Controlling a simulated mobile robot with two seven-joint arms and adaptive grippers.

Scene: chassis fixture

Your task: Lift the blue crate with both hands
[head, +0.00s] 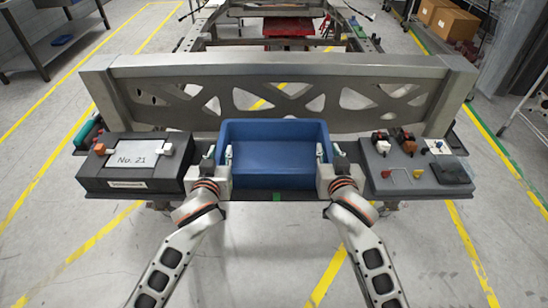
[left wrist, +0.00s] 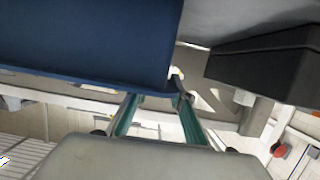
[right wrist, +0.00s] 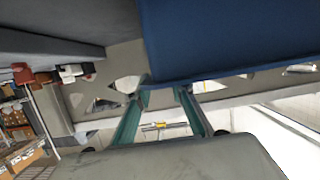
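The blue crate (head: 272,182) sits level on the dark shelf between two dark blocks. My left gripper (head: 220,155) is at the crate's left wall, with one finger on the inner side and one outside. My right gripper (head: 328,152) is at the right wall in the same way. The crate also fills the upper left of the left wrist view (left wrist: 85,40) and the upper right of the right wrist view (right wrist: 225,40). In both wrist views the teal fingers are spread apart near the crate's corner. Contact with the walls is not clear.
A dark box marked "No. 21" (head: 125,182) stands close to the left gripper. A dark block with small coloured parts (head: 415,180) stands close to the right gripper. A grey beam with cutouts (head: 180,95) rises directly behind the crate.

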